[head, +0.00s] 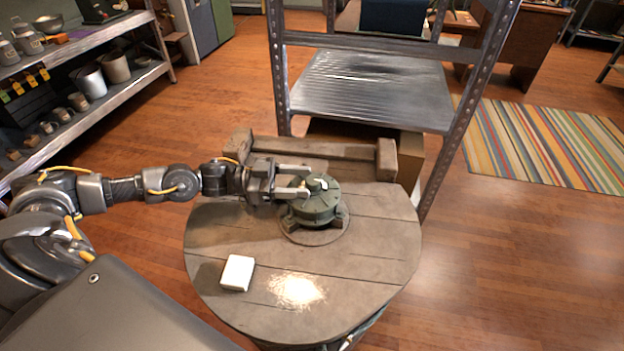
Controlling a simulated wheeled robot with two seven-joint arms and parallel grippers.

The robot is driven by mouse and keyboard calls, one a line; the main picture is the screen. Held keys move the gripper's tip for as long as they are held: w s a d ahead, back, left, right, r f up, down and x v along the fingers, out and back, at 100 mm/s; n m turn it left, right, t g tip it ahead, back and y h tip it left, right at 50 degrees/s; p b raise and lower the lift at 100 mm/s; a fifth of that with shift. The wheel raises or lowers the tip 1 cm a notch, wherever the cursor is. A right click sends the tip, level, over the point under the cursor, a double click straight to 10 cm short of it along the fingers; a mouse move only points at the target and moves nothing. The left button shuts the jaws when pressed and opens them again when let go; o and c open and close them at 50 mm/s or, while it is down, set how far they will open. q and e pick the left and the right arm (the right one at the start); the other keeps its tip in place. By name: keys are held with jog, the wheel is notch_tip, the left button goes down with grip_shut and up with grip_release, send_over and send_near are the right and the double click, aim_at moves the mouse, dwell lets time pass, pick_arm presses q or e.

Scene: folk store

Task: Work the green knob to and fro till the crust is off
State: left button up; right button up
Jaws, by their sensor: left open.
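The green knob (316,184) tops a round dark green housing (313,208) that stands on a round wooden table (374,244). My left gripper (308,181) comes in from the left at knob height. It is open, with one finger on the far side of the knob and one on the near side. I cannot tell whether the fingers touch it. Crust on the knob cannot be made out clearly at this size. My right gripper is not in view.
A white block (237,272) lies at the table's front left. A pale grainy patch (297,290) lies near the front edge. A wooden rail (318,150) and a metal shelf rack (372,90) stand behind. The table's right side is clear.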

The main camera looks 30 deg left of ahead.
aim_at(312, 180)
pick_arm(q)
jog(key=x, duration=0.3)
jog(key=shift+w+d, duration=0.1)
jog(key=shift+d, duration=0.1)
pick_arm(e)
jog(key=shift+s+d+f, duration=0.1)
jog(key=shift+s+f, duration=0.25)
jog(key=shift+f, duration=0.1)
pick_arm(q)
jog(key=c, duration=1)
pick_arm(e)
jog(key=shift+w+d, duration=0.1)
pick_arm(q)
jog(key=shift+o, duration=0.2)
